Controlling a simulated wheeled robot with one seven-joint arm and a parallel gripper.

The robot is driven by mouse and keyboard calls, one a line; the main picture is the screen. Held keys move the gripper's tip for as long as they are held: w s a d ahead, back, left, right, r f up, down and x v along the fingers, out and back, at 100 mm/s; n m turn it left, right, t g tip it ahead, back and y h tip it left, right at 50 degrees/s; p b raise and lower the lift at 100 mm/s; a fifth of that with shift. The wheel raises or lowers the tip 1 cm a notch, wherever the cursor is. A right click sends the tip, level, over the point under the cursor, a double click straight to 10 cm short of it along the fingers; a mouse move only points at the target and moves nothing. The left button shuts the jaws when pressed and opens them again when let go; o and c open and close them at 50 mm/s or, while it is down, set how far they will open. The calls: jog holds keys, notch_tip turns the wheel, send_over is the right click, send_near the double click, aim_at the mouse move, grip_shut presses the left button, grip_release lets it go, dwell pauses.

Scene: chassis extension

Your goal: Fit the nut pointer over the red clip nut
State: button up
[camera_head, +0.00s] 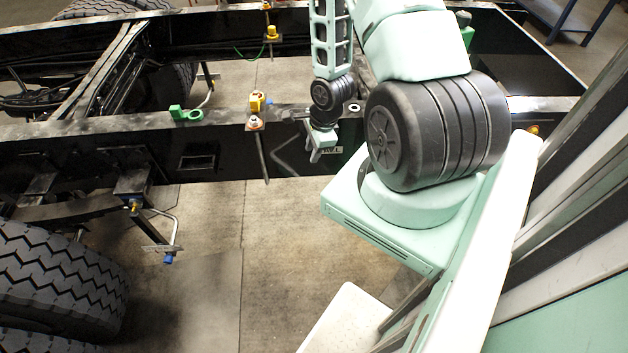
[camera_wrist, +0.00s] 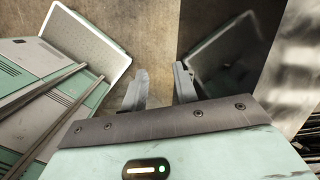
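My gripper (camera_head: 316,155) hangs in front of the near black rail, fingers down. In the wrist view its two fingers (camera_wrist: 160,88) stand apart with nothing between them. A green piece with a ring at one end (camera_head: 187,114), perhaps the nut pointer, lies on top of the near rail, well left of my gripper. A small white and orange-red fitting (camera_head: 254,123) sits at the rail's edge between them, below a yellow-orange block (camera_head: 257,102). It may be the red clip nut, but it is too small to tell.
The near black rail (camera_head: 230,160) crosses the view. A dark ring (camera_head: 354,107) lies on it beside my arm. A yellow fitting (camera_head: 271,33) sits on the far rail. A large tyre (camera_head: 55,285) stands at lower left. The floor between is clear.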

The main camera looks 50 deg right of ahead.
jog(key=s+a+f+t+y+b, duration=0.1)
jog(key=s+a+f+b, duration=0.1)
jog(key=f, duration=0.5)
jog(key=shift+a+n+y, duration=0.3)
jog(key=shift+a, duration=0.4)
